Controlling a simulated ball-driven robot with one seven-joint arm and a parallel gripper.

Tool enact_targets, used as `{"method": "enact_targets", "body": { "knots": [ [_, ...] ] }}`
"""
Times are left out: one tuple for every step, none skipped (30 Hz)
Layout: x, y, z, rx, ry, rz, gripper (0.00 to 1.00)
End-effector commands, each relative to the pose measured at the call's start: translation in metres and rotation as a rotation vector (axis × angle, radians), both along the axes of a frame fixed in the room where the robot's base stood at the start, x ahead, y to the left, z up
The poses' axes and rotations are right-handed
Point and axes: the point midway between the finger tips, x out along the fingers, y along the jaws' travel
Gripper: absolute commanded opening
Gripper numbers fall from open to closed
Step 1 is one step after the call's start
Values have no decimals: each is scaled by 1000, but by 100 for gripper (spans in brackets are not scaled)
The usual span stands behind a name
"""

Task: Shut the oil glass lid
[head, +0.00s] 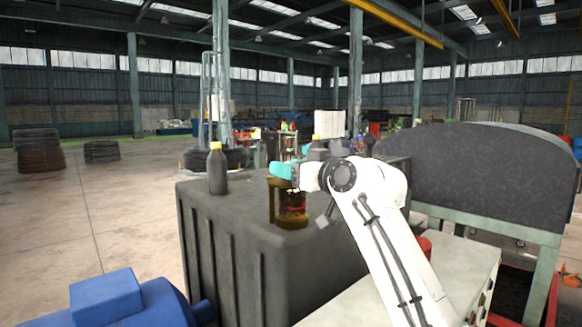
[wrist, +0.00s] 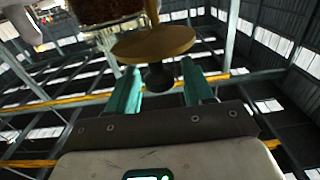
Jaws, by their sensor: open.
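The oil glass (head: 292,212), a dark amber vessel, stands on the near edge of a large dark box top in the head view. A brown part shows upright along its left side. In the wrist view a tan round lid (wrist: 153,42) with a dark knob (wrist: 158,77) is in front of my gripper (wrist: 160,88). The knob lies between the two teal fingers, which are apart. I cannot tell whether they touch it. Part of the dark brown glass (wrist: 100,10) shows at the wrist view's top edge. In the head view my gripper (head: 281,170) is just above the glass.
A dark bottle with a yellow cap (head: 217,170) stands left of the glass on the dark box (head: 235,210). A blue motor-like body (head: 130,300) is at the lower left. A big dark drum (head: 480,175) stands on a frame at the right.

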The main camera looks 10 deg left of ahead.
Motion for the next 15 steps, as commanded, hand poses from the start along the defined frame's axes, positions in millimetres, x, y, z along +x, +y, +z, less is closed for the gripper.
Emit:
{"method": "enact_targets", "body": {
  "knots": [
    [0, 0, 0, 0, 0, 0, 51],
    [0, 0, 0, 0, 0, 0, 51],
    [0, 0, 0, 0, 0, 0, 51],
    [0, 0, 0, 0, 0, 0, 49],
    [0, 0, 0, 0, 0, 0, 46],
    [0, 0, 0, 0, 0, 0, 42],
    [0, 0, 0, 0, 0, 0, 39],
    [0, 0, 0, 0, 0, 0, 36],
    [0, 0, 0, 0, 0, 0, 32],
    [0, 0, 0, 0, 0, 0, 29],
    [0, 0, 0, 0, 0, 0, 27],
    [0, 0, 0, 1, -1, 0, 23],
    [0, 0, 0, 1, -1, 0, 20],
    [0, 0, 1, 1, -1, 0, 17],
    [0, 0, 1, 1, -1, 0, 13]
  ]
}}
